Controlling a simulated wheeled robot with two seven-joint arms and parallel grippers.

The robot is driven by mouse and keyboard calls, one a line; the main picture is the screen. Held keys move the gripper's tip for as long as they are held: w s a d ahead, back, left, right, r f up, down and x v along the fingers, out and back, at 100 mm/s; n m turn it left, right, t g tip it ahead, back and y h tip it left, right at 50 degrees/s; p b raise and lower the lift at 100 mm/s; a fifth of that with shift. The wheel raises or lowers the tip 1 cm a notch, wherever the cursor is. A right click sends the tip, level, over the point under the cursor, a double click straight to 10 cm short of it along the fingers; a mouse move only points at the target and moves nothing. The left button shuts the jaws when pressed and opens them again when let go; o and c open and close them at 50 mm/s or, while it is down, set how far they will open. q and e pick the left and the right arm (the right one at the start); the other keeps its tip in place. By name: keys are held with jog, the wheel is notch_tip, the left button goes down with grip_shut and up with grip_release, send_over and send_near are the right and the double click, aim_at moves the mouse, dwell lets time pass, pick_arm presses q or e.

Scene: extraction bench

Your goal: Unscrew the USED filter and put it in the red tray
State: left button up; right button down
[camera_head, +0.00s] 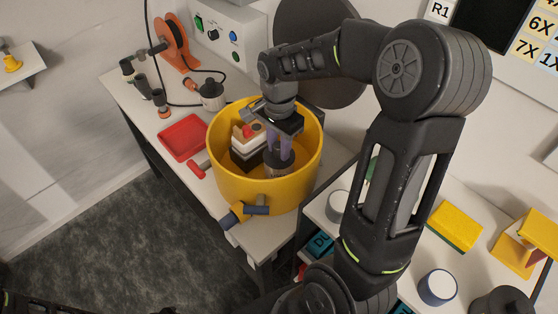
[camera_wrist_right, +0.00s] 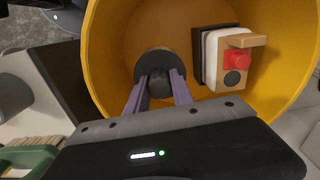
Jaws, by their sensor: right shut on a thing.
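A dark grey cylindrical filter (camera_head: 278,168) stands on the floor of the yellow drum (camera_head: 228,178); no USED marking is readable on it. My right gripper (camera_head: 279,148) reaches down into the drum from above. In the right wrist view its purple fingers (camera_wrist_right: 158,88) are shut on the narrower top knob of the filter (camera_wrist_right: 153,62). The filter's base is partly hidden. The red tray (camera_head: 184,137) lies on the bench just left of the drum and looks empty. My left gripper is not in view.
Inside the drum, a block with a red button (camera_wrist_right: 236,58) stands close beside the filter. The drum's high wall surrounds the gripper. Another dark canister (camera_head: 211,95) stands behind the tray. A red-handled object (camera_head: 196,169) lies between tray and drum.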

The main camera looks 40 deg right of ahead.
jog(key=n, duration=0.5)
jog(key=shift+n, duration=0.3)
jog(key=n+p, duration=0.1)
jog(key=n, duration=0.2)
jog(key=shift+r, duration=0.1)
jog(key=n, duration=0.5)
jog(key=shift+n+p, duration=0.3)
jog(key=shift+p, duration=0.05)
jog(key=n, duration=0.3)
jog(key=shift+n, duration=0.4)
jog(key=c, duration=1.1)
grip_release()
